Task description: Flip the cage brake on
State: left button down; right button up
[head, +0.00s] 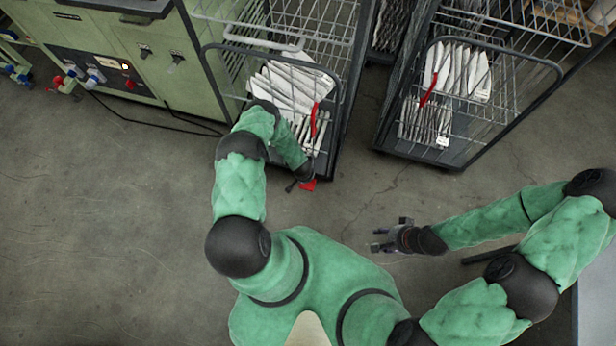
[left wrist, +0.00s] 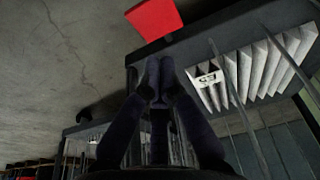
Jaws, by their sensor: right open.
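The left wire cage (head: 340,95) stands at the top of the head view on a dark base and holds white pleated filters (head: 283,85). A red brake pedal (head: 309,186) sticks out low at its near edge. In the left wrist view the red pedal (left wrist: 154,18) is just beyond my left gripper (left wrist: 157,68), whose fingertips meet with nothing seen between them. A gap shows between fingertips and pedal in that view; contact cannot be told in the head view. My right gripper (head: 378,239) is open and empty above the floor.
A second cage (head: 462,158) with filters stands at the right. A green machine (head: 110,45) with knobs stands at upper left, and a dark cable (head: 150,125) lies on the floor beside it. A grey surface is at the lower right edge. The floor at left is clear.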

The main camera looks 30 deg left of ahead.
pick_arm(q)
jog(key=b+x, duration=0.5)
jog(key=x, duration=0.5)
pick_arm(e)
notch_tip(320, 180, down, 5)
jog(key=shift+f, duration=0.15)
